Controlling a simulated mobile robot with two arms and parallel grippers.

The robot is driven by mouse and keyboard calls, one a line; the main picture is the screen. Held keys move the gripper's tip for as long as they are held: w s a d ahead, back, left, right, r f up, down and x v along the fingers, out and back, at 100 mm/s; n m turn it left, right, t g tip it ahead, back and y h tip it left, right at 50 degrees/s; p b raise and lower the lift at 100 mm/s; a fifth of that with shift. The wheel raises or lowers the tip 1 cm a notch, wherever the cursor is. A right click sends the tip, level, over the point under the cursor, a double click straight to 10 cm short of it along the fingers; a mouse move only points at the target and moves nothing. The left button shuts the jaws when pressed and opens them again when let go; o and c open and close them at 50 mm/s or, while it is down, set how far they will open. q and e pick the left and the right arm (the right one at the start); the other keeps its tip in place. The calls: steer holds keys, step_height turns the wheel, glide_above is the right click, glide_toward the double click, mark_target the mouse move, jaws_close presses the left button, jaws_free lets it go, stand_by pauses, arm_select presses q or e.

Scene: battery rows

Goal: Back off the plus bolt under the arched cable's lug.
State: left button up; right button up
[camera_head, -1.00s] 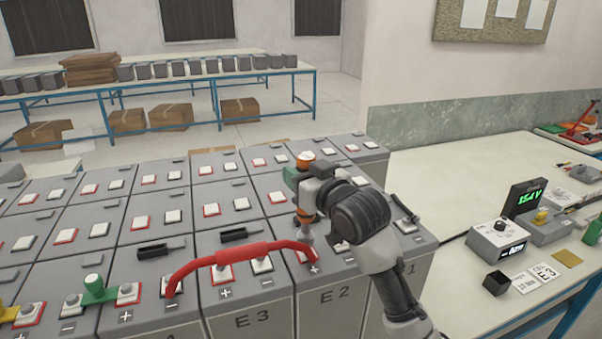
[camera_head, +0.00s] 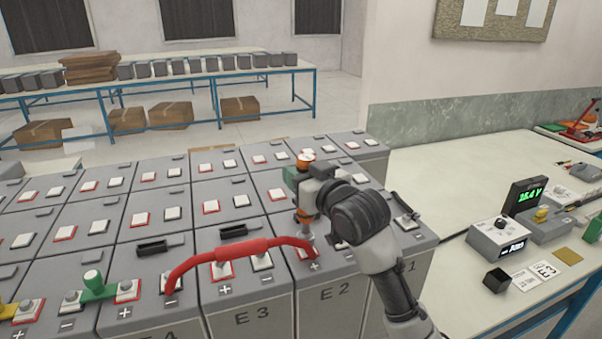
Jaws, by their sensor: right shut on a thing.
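The red arched cable (camera_head: 228,254) spans from a post with a minus sign on the left, over block E3 (camera_head: 250,312), to a post on block E2 (camera_head: 330,300). Its right end meets the plus terminal of E2, beside the plus sign (camera_head: 314,267). My right gripper (camera_head: 305,190) is shut on an upright tool with an orange and white top (camera_head: 305,158). The tool's grey shaft (camera_head: 307,233) points down at the cable's right end. The bolt head is hidden under the tool tip, so I cannot tell its seating. My left gripper is not in view.
Green (camera_head: 96,288) and yellow (camera_head: 8,310) connectors sit on posts at the left. Black holders (camera_head: 152,247) lie on the blocks. The right bench (camera_head: 440,185) carries a meter with a green display (camera_head: 533,195), a grey box (camera_head: 497,237) and cards.

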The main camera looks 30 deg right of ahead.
steer(key=shift+f, duration=0.3)
stand_by(0.8)
steer(key=shift+a+f, duration=0.1)
steer(key=shift+f, duration=0.2)
steer(key=shift+r+p, duration=0.35)
steer(key=shift+p, duration=1.7)
stand_by(3.3)
steer(key=shift+r, duration=0.1)
